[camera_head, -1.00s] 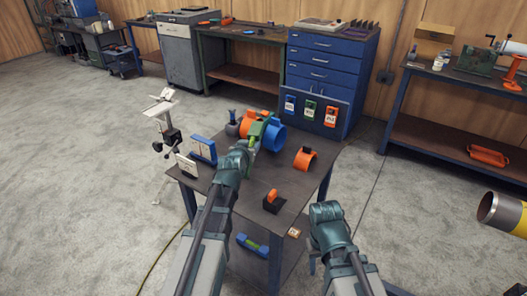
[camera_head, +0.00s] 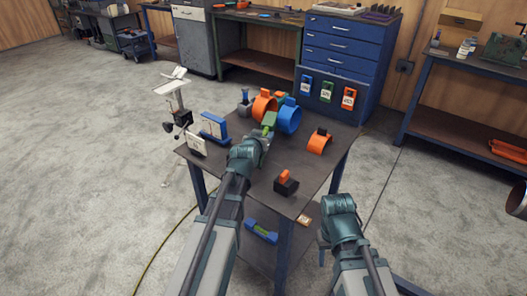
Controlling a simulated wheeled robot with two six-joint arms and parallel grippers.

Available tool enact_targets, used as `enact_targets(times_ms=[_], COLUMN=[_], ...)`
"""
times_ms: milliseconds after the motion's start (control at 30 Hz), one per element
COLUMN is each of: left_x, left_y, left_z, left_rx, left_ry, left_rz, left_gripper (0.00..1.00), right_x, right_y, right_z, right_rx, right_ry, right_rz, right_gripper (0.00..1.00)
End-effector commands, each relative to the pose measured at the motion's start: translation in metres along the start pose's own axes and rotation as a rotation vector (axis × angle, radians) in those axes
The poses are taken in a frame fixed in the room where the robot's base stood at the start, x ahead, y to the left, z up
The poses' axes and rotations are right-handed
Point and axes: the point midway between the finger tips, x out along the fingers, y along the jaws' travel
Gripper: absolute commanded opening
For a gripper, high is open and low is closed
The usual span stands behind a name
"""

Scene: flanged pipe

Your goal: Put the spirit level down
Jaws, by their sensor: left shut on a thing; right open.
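The spirit level (camera_head: 269,121) appears as a small green piece at the tip of my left gripper (camera_head: 263,138). That gripper is shut on it, just in front of the blue ring (camera_head: 290,117) and the orange ring (camera_head: 264,103) on the table (camera_head: 240,180). The wrist hides most of the level, and I cannot tell whether it touches the table or the rings. My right gripper (camera_head: 325,247) is open and empty, beyond the table's right front corner; its fingers are mostly hidden by the wrist.
An orange half-ring (camera_head: 319,144) and a black block with an orange top (camera_head: 286,184) stand on the right of the table. A blue stand (camera_head: 213,127) is at the left edge. A blue-green item (camera_head: 262,231) lies on the lower shelf.

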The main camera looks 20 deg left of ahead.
Motion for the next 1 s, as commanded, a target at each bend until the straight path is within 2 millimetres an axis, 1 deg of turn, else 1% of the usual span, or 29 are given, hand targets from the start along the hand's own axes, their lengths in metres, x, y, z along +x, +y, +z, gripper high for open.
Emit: enact_targets(times_ms=[33,167,267,500,567,900,933,1000], left_x=[0.002,0.001,0.003,0.013,0.015,0.014,0.014,0.014], left_y=[0.000,0.000,0.000,0.000,0.000,0.000,0.000,0.000], left_z=[0.005,0.003,0.008,0.035,0.039,0.039,0.039,0.039], left_rx=[0.000,0.000,0.000,0.000,0.000,0.000,0.000,0.000], left_ry=[0.002,0.002,0.002,0.002,0.002,0.002,0.000,0.000], left_rz=[0.000,0.000,0.000,0.000,0.000,0.000,0.000,0.000], left_gripper=[0.00,0.00,0.00,0.00,0.00,0.00,0.61,0.74], right_x=[0.006,0.004,0.009,0.037,0.042,0.041,0.042,0.041], right_y=[-0.001,0.000,-0.001,-0.004,-0.004,-0.004,-0.004,-0.004], right_z=[0.000,0.000,-0.001,-0.002,-0.003,-0.002,-0.002,-0.002], right_rx=[0.000,0.000,0.000,0.000,0.000,0.000,0.000,0.000], right_ry=[0.000,0.000,0.000,0.000,0.000,0.000,0.000,0.000], right_rz=[0.000,0.000,0.000,0.000,0.000,0.000,0.000,0.000], right_gripper=[0.50,0.50,0.50,0.50,0.50,0.50,0.50,0.50])
